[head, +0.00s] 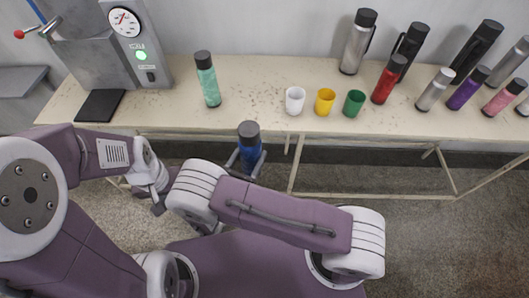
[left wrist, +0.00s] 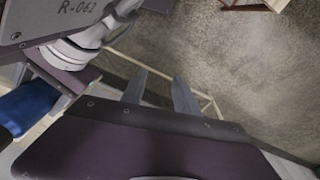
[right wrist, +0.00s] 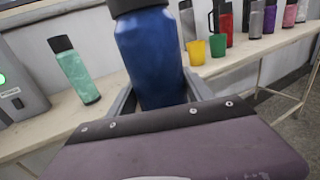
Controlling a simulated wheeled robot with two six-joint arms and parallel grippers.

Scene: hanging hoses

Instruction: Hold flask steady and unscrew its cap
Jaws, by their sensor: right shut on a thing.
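A blue flask (head: 250,158) with a dark grey cap (head: 248,129) is held off the table, in front of its front edge, roughly upright in the head view. My right gripper (head: 247,163) is shut on the flask's body; the right wrist view shows the blue body (right wrist: 152,60) between the two fingers, with the cap (right wrist: 136,5) cut off at the top. My left gripper (left wrist: 158,92) is open with nothing between its fingers. It points down toward the floor, to the side of the flask, whose blue body (left wrist: 28,108) shows at that view's left edge.
The table (head: 225,118) holds a teal flask (head: 207,80), white (head: 294,100), yellow (head: 325,101) and green (head: 354,103) cups, and several flasks at right. A grey machine (head: 125,45) with a dial and a green light stands at left. My forearms cross low before the table.

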